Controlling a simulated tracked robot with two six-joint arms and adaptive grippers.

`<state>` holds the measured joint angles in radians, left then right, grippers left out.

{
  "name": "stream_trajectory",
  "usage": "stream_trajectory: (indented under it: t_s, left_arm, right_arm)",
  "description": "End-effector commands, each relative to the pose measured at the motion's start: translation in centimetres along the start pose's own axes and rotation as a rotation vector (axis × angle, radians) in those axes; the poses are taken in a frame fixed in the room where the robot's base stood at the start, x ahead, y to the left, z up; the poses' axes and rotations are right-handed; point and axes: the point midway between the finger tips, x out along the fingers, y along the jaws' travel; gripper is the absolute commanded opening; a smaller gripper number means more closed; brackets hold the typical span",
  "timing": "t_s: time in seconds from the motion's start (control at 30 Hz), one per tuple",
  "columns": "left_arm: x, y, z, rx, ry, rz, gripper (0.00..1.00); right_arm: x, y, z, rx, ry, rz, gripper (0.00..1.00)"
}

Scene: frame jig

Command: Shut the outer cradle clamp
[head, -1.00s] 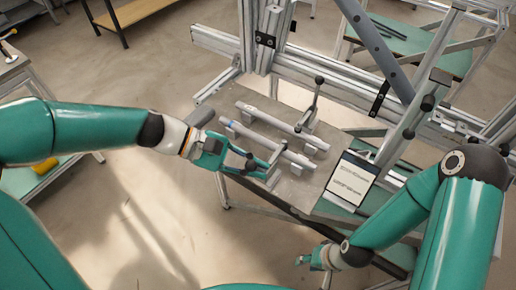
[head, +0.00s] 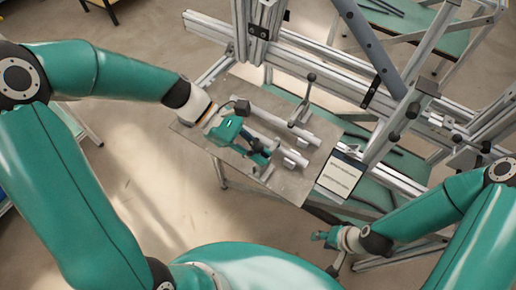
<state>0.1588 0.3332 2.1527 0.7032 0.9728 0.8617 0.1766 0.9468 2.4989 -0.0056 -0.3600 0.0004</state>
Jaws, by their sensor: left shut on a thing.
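My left gripper (head: 264,157) is low over the near side of the metal plate (head: 291,187), shut on what looks like the lever of the outer cradle clamp. The gripper hides most of that clamp and part of the nearer grey tube (head: 289,152). A second tube (head: 278,112) lies behind it, roughly parallel. Another clamp lever (head: 305,98) with a dark knob stands upright by the far tube. My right gripper (head: 329,237) hangs below and right of the plate, away from the clamps; its finger opening is too small to tell.
A framed white sheet (head: 341,175) stands at the plate's right edge. An aluminium profile frame (head: 340,75) with a grey diagonal strut rises behind the plate. Green-topped tables stand behind the frame. The floor at the lower left is clear.

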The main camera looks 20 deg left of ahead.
Motion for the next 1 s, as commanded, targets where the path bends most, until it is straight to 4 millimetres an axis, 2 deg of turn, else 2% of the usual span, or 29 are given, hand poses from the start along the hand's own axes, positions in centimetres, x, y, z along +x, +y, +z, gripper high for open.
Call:
stream_trajectory:
  t_s: [0.23,0.27,0.4,0.77,0.87,1.0]
  left_arm:
    - [-0.1,0.2,0.1,-0.002,-0.001,0.007,0.0]
    - [-0.1,0.2,0.1,-0.002,-0.001,0.008,0.13]
    - [-0.1,0.2,0.2,-0.001,-0.002,0.007,0.36]
    - [-0.3,0.2,0.0,0.0,0.0,0.007,0.36]
    - [-1.1,0.2,0.0,0.001,-0.001,0.008,0.36]
    - [-3.2,0.3,0.0,0.001,0.001,0.011,0.36]
  right_arm:
    - [0.0,0.0,0.0,0.0,0.0,0.0,0.4]
    - [0.0,0.0,0.0,0.0,0.0,0.0,0.4]
    - [0.0,0.0,0.0,0.0,0.0,0.0,0.4]
    - [-0.1,0.0,0.0,0.0,0.0,0.0,0.4]
    - [-0.1,0.0,0.0,0.0,0.0,0.0,0.4]
    - [-0.1,0.0,0.0,0.0,0.0,0.0,0.4]
